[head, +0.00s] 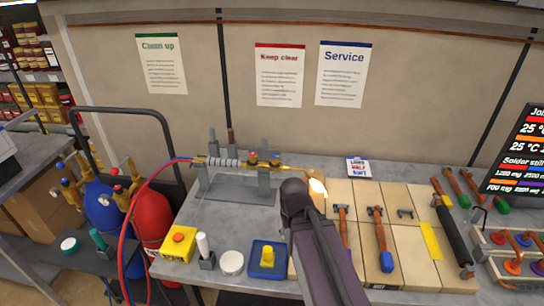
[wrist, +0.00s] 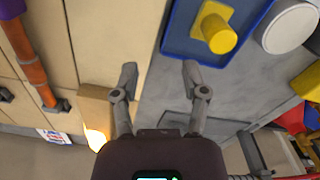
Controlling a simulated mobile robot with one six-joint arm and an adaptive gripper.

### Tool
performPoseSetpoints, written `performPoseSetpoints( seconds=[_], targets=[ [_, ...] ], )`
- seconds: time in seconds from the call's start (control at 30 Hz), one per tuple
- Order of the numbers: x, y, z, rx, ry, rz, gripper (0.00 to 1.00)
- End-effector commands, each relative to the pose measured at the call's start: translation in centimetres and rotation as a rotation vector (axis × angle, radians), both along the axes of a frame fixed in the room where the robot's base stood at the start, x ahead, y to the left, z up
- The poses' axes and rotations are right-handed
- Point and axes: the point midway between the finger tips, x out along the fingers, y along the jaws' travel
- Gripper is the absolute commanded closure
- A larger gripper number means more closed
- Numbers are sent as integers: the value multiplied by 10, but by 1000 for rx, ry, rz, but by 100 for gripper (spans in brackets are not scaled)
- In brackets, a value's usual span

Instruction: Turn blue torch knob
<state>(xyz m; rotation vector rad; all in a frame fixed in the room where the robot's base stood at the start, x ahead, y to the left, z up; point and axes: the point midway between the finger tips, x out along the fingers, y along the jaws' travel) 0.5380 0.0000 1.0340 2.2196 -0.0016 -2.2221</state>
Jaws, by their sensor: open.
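The torch (head: 224,162) lies level on a grey stand (head: 235,190) at the back of the bench, with a ribbed grey handle and brass ends. Small knobs sit on its brass part; one looks red (head: 253,157) and one beside it (head: 275,160) looks dark or bluish, its colour hard to tell. Its bright tip (head: 317,187) glows on the right. My gripper is in front of and right of the torch, its fingers mostly hidden by my arm in the head view. In the wrist view my gripper (wrist: 160,72) is open and empty over the bench. The knobs cannot be made out there.
A blue tray (head: 254,283) with a yellow piece, a white round tin (head: 231,263) and a yellow box (head: 179,243) stand in front. Wooden boards (head: 343,270) with tools lie on the right. Red and blue hoses (head: 128,222) run left to gas cylinders (head: 152,222).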

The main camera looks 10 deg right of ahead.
Motion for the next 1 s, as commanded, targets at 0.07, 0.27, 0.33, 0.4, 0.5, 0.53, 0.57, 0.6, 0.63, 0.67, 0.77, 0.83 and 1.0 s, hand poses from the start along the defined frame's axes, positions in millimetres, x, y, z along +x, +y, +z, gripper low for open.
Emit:
performPoseSetpoints(
  seconds=[0.07,0.27,0.33,0.4,0.5,0.53,0.57,0.6,0.63,0.67,0.77,0.83,1.0],
  targets=[
    [0,0,0,0,0,0,43],
    [0,0,0,0,0,0,25],
    [2,0,1,0,0,2,21],
    [5,0,4,0,0,6,21],
    [14,0,12,0,0,17,21],
    [17,0,15,0,0,22,21],
    [22,0,19,0,0,28,21],
    [28,0,24,0,0,37,21],
    [33,0,29,0,0,45,21],
    [39,-1,33,0,0,52,21],
    [62,-4,51,0,0,82,21],
    [80,-4,65,0,0,110,21],
    [125,-4,100,0,0,182,21]
  ],
)
